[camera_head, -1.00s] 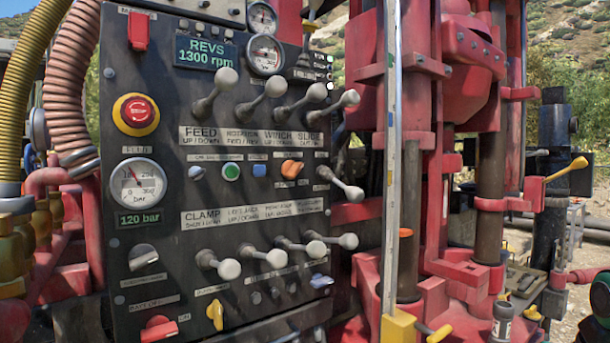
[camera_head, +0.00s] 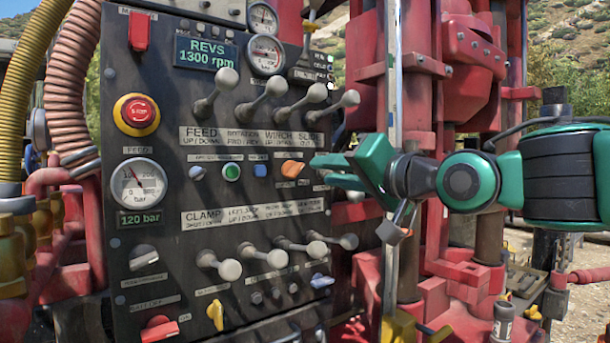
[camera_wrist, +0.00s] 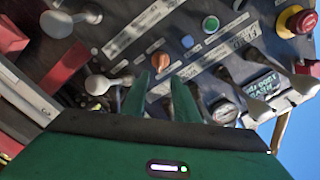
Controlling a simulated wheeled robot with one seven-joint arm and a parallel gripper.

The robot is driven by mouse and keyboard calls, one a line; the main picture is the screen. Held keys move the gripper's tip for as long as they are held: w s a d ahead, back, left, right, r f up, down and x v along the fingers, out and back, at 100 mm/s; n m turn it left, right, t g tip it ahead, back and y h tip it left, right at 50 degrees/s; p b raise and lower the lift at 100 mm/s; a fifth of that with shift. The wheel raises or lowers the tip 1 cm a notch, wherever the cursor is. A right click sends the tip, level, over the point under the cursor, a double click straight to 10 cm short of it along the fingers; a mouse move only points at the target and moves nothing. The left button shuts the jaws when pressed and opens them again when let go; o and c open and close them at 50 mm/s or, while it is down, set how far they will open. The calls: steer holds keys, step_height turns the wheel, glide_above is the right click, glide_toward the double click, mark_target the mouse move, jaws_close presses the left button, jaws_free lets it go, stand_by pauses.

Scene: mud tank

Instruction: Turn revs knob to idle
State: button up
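The black control panel (camera_head: 190,145) has a REVS display (camera_head: 206,52) reading 1300 rpm. An orange knob (camera_head: 292,168) sits right of a blue button at mid-panel. Its small label is unreadable, so I cannot tell whether it is the revs knob. My gripper (camera_head: 325,170) is just right of this knob, its fingers pointing at the panel. In the wrist view, the orange knob (camera_wrist: 157,61) lies just beyond and between the tips of my gripper (camera_wrist: 161,76). The fingers are apart and empty, and no contact shows.
White-ball levers (camera_head: 274,88) stand out above the orange knob, and more levers (camera_head: 347,241) below it. One lever beside it is hidden by my gripper in the head view. A red emergency button (camera_head: 137,113) is at left. A grey upright post (camera_head: 392,60) stands at right.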

mark_target(301, 170)
steer(key=x, duration=0.9)
steer(key=shift+w+f, duration=0.1)
steer(key=shift+w, duration=0.05)
jaws_close()
